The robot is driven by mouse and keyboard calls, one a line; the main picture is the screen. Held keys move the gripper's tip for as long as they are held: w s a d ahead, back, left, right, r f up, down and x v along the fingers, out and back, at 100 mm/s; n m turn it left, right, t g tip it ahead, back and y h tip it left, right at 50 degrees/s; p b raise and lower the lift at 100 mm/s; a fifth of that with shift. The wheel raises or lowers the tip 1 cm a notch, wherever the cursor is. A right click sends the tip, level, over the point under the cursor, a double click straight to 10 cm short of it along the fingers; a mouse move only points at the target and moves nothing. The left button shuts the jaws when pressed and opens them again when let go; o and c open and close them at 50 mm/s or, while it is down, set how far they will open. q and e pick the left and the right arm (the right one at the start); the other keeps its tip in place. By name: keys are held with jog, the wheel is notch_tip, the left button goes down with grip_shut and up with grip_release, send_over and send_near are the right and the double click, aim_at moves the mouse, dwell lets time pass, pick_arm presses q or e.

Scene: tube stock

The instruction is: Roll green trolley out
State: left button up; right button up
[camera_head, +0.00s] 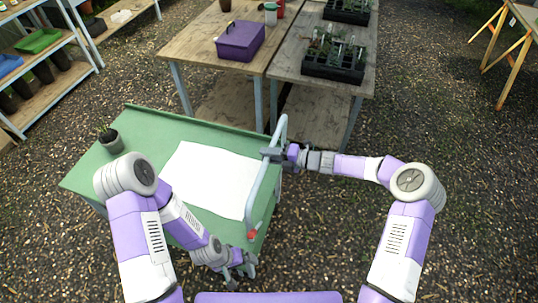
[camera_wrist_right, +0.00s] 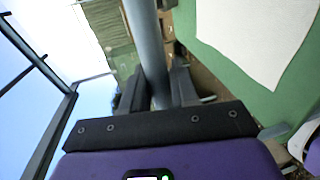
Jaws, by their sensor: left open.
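The green trolley (camera_head: 150,128) stands in the left middle of the head view, with a pale grey bar handle (camera_head: 262,185) along its right end. My right gripper (camera_head: 272,154) is at the upper part of this handle. In the right wrist view the handle (camera_wrist_right: 147,40) runs between the fingers of my right gripper (camera_wrist_right: 160,90), which look closed on it. My left gripper (camera_head: 238,273) is open and low, below the handle's near end, apart from it. Part of the trolley's near side is hidden by my left arm.
A white sheet (camera_head: 205,178) and a small potted plant (camera_head: 111,140) are on the trolley top. Wooden tables with a purple box (camera_head: 240,40) and black plant trays (camera_head: 333,64) stand behind. A shelf (camera_head: 50,90) is at left. Gravel ground (camera_head: 470,150) is open at right.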

grip_shut()
pick_arm(q)
jog(key=shift+r, duration=0.1)
pick_arm(e)
jog(key=shift+d, duration=0.15)
